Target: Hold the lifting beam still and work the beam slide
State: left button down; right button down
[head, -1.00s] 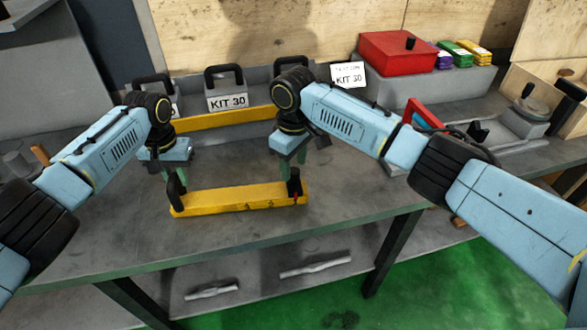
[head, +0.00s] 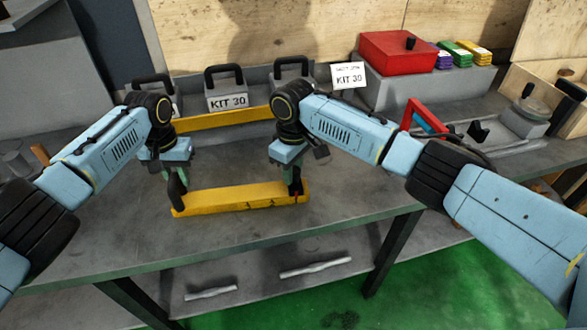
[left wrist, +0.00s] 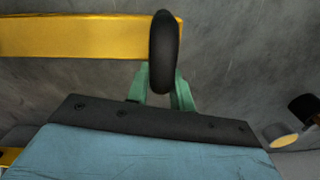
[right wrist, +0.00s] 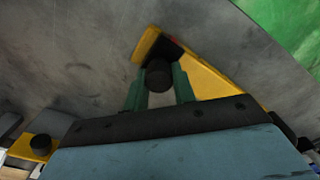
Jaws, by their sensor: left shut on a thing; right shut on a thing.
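The yellow lifting beam (head: 240,197) lies on the grey bench near its front edge, and also shows in the left wrist view (left wrist: 90,36) and right wrist view (right wrist: 215,80). A black handle (left wrist: 163,50) stands at its left end. My left gripper (head: 178,170) is shut on this handle from above. At the right end is a dark upright slide knob (right wrist: 158,76) with a red mark beside it. My right gripper (head: 293,176) is shut on the knob from above; its fingers partly hide the knob in the head view.
Black-handled kit blocks (head: 227,100) stand at the back behind a yellow bar (head: 222,119). A red box (head: 398,52) and coloured stacks sit back right. Bare bench surrounds the beam.

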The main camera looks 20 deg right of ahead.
jog(key=shift+w+a, duration=0.15)
jog(key=shift+a, duration=1.4)
jog(key=shift+w+a, duration=0.15)
jog(key=shift+a, duration=1.35)
pick_arm(q)
jog(key=shift+s, duration=0.1)
jog(key=shift+d, duration=0.1)
pick_arm(e)
jog(key=c, duration=1.2)
grip_release()
jog(key=shift+o, duration=0.3)
jog(key=shift+d, duration=0.1)
jog(key=shift+r, duration=0.1)
notch_tip(320, 180, up, 12)
pick_arm(q)
jog(key=c, duration=1.1)
grip_release()
jog(key=shift+a, duration=0.2)
jog(key=shift+c, duration=0.2)
